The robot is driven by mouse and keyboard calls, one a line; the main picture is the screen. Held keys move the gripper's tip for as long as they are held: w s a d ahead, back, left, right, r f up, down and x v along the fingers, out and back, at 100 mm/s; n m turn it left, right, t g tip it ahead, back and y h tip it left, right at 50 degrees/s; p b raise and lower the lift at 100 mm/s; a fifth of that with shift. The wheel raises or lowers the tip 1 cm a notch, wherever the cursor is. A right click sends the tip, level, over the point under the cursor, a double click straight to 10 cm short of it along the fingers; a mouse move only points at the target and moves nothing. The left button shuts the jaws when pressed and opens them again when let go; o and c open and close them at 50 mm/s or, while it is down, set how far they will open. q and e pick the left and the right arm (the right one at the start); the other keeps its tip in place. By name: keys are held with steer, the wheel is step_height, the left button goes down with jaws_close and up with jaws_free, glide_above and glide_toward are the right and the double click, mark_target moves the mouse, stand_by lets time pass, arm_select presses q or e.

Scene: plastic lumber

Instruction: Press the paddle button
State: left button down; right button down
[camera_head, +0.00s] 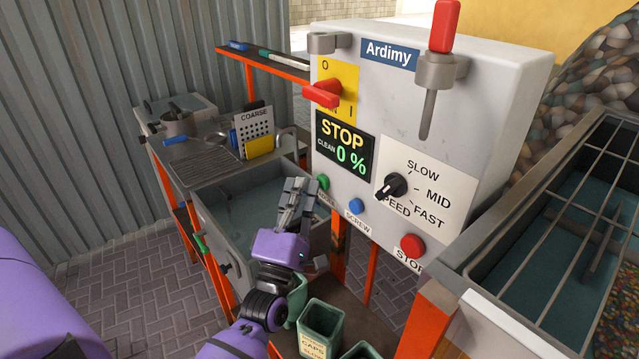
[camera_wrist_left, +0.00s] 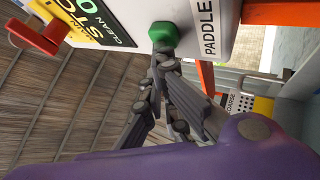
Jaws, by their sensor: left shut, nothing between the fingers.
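The green paddle button (camera_head: 323,182) is on the lower left of the white control panel (camera_head: 480,110), beside my left gripper's fingertips. In the left wrist view the green button (camera_wrist_left: 163,34) stands out from the panel, with the word PADDLE next to it. My left gripper (camera_head: 300,185) is shut and empty, its fingers pointing up at the button. In the wrist view the gripper's tips (camera_wrist_left: 162,52) are right at the button's lower edge; I cannot tell whether they touch. The display (camera_head: 344,148) reads STOP and CLEAN 0 %. My right gripper is not in view.
A blue button (camera_head: 356,206), a red stop button (camera_head: 412,245) and a black speed knob (camera_head: 393,186) share the panel. A red lever switch (camera_head: 322,94) sits above the display. A water basin (camera_head: 250,200) is behind my gripper; green bins (camera_head: 321,322) stand below.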

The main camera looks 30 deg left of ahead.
arm_select(q)
steer(key=shift+w, duration=0.15)
stand_by(0.5)
steer(key=shift+s+a, duration=0.25)
steer(key=shift+s, duration=0.6)
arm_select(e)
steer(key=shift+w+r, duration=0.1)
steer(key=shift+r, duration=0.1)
arm_select(q)
steer(key=s, duration=0.1)
steer(key=s+a, duration=0.1)
steer(key=s, duration=0.1)
steer(key=s+a, duration=0.1)
steer(key=shift+s+p, duration=0.3)
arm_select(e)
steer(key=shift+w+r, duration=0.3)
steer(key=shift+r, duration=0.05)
